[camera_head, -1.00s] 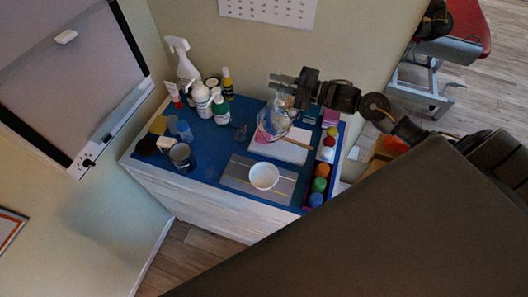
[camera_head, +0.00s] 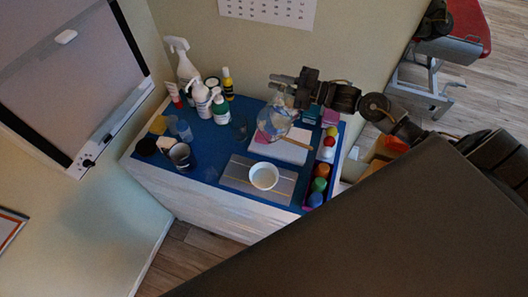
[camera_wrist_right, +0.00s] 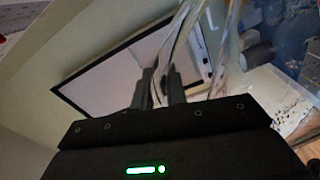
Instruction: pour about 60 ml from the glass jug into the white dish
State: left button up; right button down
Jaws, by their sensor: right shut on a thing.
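The glass jug (camera_head: 272,122) is clear and hangs above the white pad at the back of the blue-topped cabinet. My right gripper (camera_head: 283,82) is shut on the jug near its top. In the right wrist view, the fingers (camera_wrist_right: 160,88) close on the jug's clear glass (camera_wrist_right: 232,48). The white dish (camera_head: 264,177) stands upright on a grey board, in front of the jug and apart from it. The liquid level in the jug and dish is too small to tell. My left gripper is not in view.
A white pad (camera_head: 292,152) lies under the jug. A tray of coloured balls (camera_head: 318,185) stands right of the dish. Bottles (camera_head: 220,108) and a spray bottle (camera_head: 184,62) stand at the back left, with cups (camera_head: 181,157) at the left. The grey board (camera_head: 236,174) is clear around the dish.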

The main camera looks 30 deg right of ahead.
jog(key=shift+r, duration=0.2)
dwell(0.3)
jog(key=shift+w+d+r+p, duration=0.2)
jog(key=shift+r+p, duration=0.1)
jog(key=shift+p, duration=0.15)
jog(key=m, duration=0.1)
jog(key=w+d+m+p, duration=0.1)
jog(key=m+p, duration=0.1)
jog(key=shift+w+d+r+m, duration=0.2)
jog(key=shift+w+d+m, duration=0.1)
jog(key=shift+d+m, duration=0.1)
jog(key=w+d+f+m, duration=0.1)
jog(key=m, duration=0.1)
jog(key=w+d+f+m, duration=0.1)
jog(key=shift+w+d+f+m, duration=0.1)
jog(key=shift+w+d+m, duration=0.05)
jog(key=shift+m, duration=0.25)
jog(key=f+m, duration=0.1)
jog(key=w+d+f+m+b, duration=0.1)
jog(key=f+m+b, duration=0.1)
jog(key=shift+w+d+f+m, duration=0.25)
jog(key=shift+f+m, duration=0.05)
jog(key=shift+m, duration=0.1)
jog(key=shift+w+d+f+m, duration=0.1)
jog(key=shift+w+f+m, duration=0.05)
jog(key=shift+f+m, duration=0.55)
